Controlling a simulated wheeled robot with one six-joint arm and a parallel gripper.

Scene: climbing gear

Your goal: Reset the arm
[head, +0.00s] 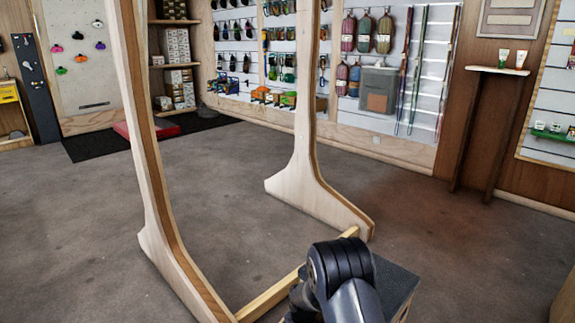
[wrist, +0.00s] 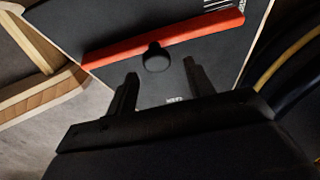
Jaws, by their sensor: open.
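My gripper (wrist: 160,90) shows in the wrist view with its two dark fingers apart and nothing between them. Beyond the fingertips is a dark flat panel with a red-orange bar (wrist: 200,33) across it and a round black knob (wrist: 156,57) near the middle. I cannot tell how far the fingertips are from the panel. In the head view my arm (head: 342,275) is folded low at the bottom right, and the gripper itself is hidden there.
A wooden frame stands close in front, with a tall near upright (head: 145,150), a far upright (head: 305,130) and a low crossbar (head: 270,297). A narrow shelf (head: 497,70) with two tubes is on the right wall. Grey floor (head: 80,220) is clear at left.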

